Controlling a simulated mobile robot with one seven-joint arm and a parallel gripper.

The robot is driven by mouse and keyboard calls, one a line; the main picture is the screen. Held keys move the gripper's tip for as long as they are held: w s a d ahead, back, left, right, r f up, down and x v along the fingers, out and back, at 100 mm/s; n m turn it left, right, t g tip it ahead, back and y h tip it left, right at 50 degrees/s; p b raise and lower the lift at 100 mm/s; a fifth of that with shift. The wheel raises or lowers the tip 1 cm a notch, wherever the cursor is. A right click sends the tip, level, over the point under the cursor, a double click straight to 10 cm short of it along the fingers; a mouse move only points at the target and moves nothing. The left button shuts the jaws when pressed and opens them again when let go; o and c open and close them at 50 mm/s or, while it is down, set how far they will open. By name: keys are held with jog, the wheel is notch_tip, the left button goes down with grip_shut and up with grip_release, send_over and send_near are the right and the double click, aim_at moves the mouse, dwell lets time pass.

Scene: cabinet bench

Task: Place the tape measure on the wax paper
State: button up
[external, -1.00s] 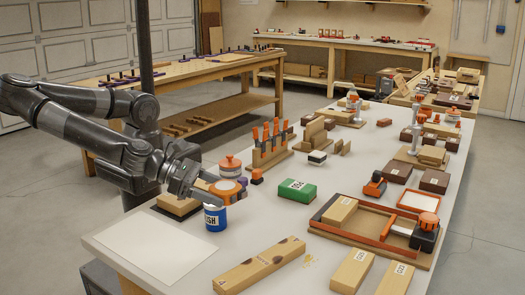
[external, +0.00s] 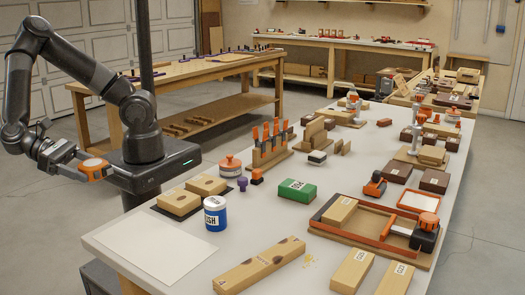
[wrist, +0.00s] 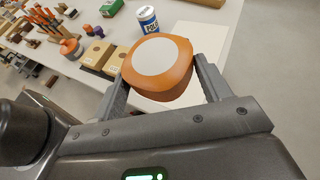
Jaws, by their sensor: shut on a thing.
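The tape measure (external: 95,168) is orange with a round pale disc on its face. My gripper (external: 88,170) is shut on it and holds it in the air, left of the bench's edge in the external view. In the wrist view the tape measure (wrist: 160,62) sits between both fingers of my gripper (wrist: 162,80), disc facing the camera. The wax paper (external: 155,245) is a white sheet lying flat at the bench's near left corner. In the wrist view, part of the wax paper (wrist: 196,40) shows behind the tape measure, which hides the rest.
A blue and white can (external: 215,213) stands at the paper's right corner. Two wooden blocks (external: 192,194) lie behind the paper. A long wooden block (external: 258,265) lies to its right. The paper's top is clear.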

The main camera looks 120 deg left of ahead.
notch_tip(320, 180, down, 4)
jog(key=f, duration=0.1)
send_over(134, 237)
notch_tip(134, 237, down, 7)
jog(key=shift+d+f, duration=0.1)
jog(key=shift+f, duration=1.9)
jog(key=shift+f, duration=0.1)
jog(key=o, duration=1.1)
